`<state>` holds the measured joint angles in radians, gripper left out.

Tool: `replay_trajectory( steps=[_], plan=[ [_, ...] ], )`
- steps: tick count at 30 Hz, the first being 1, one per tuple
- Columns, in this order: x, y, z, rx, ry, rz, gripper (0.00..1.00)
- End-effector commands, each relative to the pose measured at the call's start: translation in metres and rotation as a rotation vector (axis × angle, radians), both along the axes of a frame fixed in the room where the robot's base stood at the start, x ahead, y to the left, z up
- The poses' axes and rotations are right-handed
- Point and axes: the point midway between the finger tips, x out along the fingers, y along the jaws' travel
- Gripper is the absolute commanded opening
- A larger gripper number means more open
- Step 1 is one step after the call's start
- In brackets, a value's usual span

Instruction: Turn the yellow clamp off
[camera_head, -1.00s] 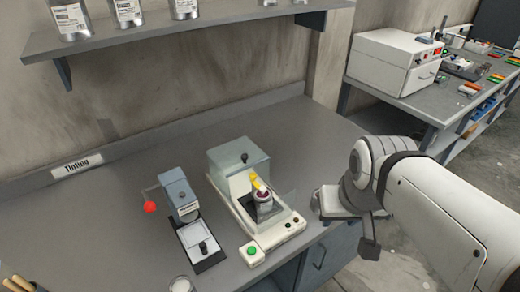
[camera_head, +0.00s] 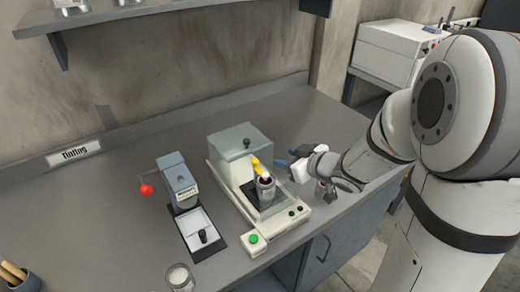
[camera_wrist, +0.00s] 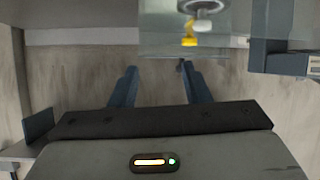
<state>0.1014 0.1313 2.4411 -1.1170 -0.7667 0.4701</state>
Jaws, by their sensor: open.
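The yellow clamp (camera_head: 259,166) sits over a small can (camera_head: 265,188) on a white machine (camera_head: 290,215) with a clear cover, on the grey bench. In the wrist view the yellow clamp (camera_wrist: 190,41) shows at the top, right of centre, beyond the fingers, beside a round grey part. My gripper (camera_head: 287,164) is just to the right of the clamp in the head view, its blue fingers pointing towards it. In the wrist view my gripper (camera_wrist: 157,80) is open with nothing between the fingers. A gap shows between fingers and clamp.
A dispenser with a red ball knob (camera_head: 146,190) stands left of the machine. A green button box (camera_head: 254,242) is in front. A glass jar (camera_head: 179,278) stands at the front edge. A shelf (camera_head: 150,15) hangs above.

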Motion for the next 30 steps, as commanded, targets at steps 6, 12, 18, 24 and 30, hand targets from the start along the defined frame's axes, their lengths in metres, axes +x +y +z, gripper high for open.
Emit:
replay_trajectory(
  steps=[6,12,18,24,30],
  plan=[
    [-0.011,0.025,-0.015,0.105,0.017,0.143,0.43],
    [0.001,0.044,-0.025,0.114,0.018,0.156,0.43],
    [0.021,0.066,-0.036,0.112,0.017,0.155,0.43],
    [0.033,0.078,-0.043,0.113,0.017,0.151,0.43],
    [0.034,0.08,-0.044,0.112,0.016,0.15,0.43]
  ],
)
